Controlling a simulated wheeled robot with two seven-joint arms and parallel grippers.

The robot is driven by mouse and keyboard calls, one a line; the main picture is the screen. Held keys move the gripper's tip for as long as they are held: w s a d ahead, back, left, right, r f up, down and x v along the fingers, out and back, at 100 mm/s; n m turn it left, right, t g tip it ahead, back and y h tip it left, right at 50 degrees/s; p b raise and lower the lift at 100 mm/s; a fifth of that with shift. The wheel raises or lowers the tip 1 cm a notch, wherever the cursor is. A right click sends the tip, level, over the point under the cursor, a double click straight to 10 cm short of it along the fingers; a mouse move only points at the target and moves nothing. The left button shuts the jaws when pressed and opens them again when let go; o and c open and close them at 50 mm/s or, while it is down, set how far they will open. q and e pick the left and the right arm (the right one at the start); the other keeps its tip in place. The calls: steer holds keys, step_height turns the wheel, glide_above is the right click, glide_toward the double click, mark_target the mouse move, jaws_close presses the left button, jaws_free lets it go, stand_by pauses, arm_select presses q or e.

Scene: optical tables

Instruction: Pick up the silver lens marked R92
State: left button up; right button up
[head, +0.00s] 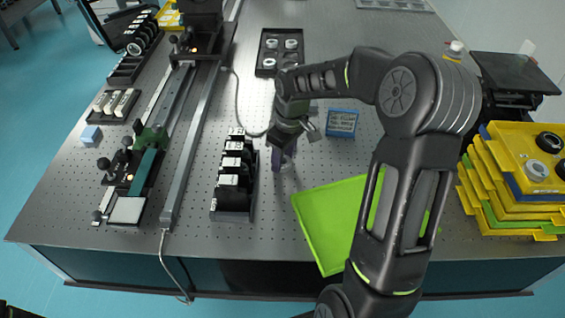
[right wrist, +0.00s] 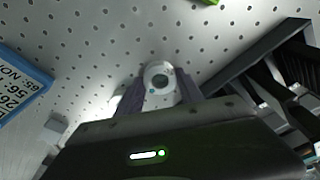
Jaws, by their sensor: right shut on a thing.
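My right gripper (head: 284,160) is low over the perforated optical table, just right of the black rack. In the right wrist view its fingers (right wrist: 160,95) are shut on a silver lens (right wrist: 158,78), a small round mount with a dark centre. No R92 mark is readable on it. In the head view the fingers mostly hide the lens, and I cannot tell if it touches the table. My left gripper is not in view.
A black rack (head: 233,203) of dark mounts stands left of the gripper. A blue-edged label card (head: 342,122) lies to the right. A green tray (head: 322,215) is in front. A black holder (head: 268,65) with pale rings is behind. Stacked yellow trays (head: 487,207) stand far right.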

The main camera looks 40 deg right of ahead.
steer(key=shift+r, duration=0.1)
steer(key=shift+c, duration=0.5)
steer(key=shift+r, duration=0.25)
step_height(320, 180, up, 9)
steer(key=shift+r, duration=0.2)
steer(key=shift+r, duration=0.1)
